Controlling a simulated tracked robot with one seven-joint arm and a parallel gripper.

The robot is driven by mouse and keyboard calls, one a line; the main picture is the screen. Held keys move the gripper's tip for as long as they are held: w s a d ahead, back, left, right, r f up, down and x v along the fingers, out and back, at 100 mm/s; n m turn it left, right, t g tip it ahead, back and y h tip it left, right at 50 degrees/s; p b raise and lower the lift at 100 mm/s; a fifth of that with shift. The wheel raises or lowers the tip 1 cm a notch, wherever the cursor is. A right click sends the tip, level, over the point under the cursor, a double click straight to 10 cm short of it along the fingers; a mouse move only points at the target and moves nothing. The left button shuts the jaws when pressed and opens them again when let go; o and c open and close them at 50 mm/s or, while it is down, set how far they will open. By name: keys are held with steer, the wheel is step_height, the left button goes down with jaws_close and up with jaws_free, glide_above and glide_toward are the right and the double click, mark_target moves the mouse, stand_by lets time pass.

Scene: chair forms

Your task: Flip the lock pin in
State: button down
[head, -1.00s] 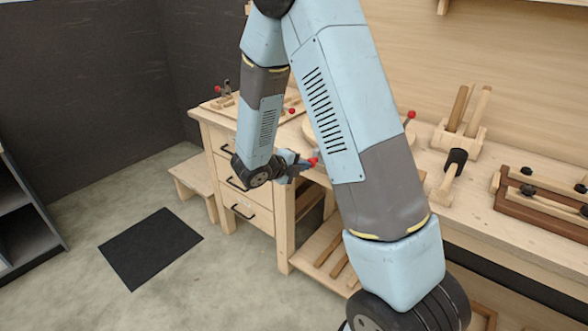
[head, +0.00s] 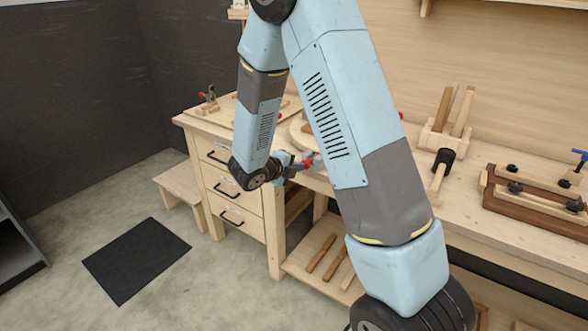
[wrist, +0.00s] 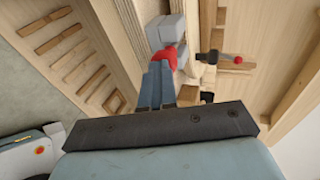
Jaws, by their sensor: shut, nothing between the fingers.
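My gripper (head: 307,162) is shut and empty at the front edge of the wooden workbench (head: 470,207), left of centre in the head view. In the wrist view my gripper (wrist: 164,55) shows blue fingers close together, with red and grey parts at their far end. A red-knobbed fitting (wrist: 238,60) with a dark arm stands on wood to the right of the fingers, apart from them. No part can be identified for sure as the lock pin; my arm hides the middle of the bench.
A wooden clamp-like stand (head: 446,122), a dark-headed mallet (head: 442,170) and a brown frame with clamps (head: 535,205) lie on the right of the bench. Drawers (head: 232,188) and a low stool (head: 180,188) stand at left. A black mat (head: 136,260) lies on open floor.

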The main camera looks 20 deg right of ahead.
steer(key=shift+d, duration=0.2)
steer(key=shift+a, duration=0.1)
steer(key=f+v, duration=0.1)
steer(key=v, duration=1.3)
steer(key=shift+a, duration=0.3)
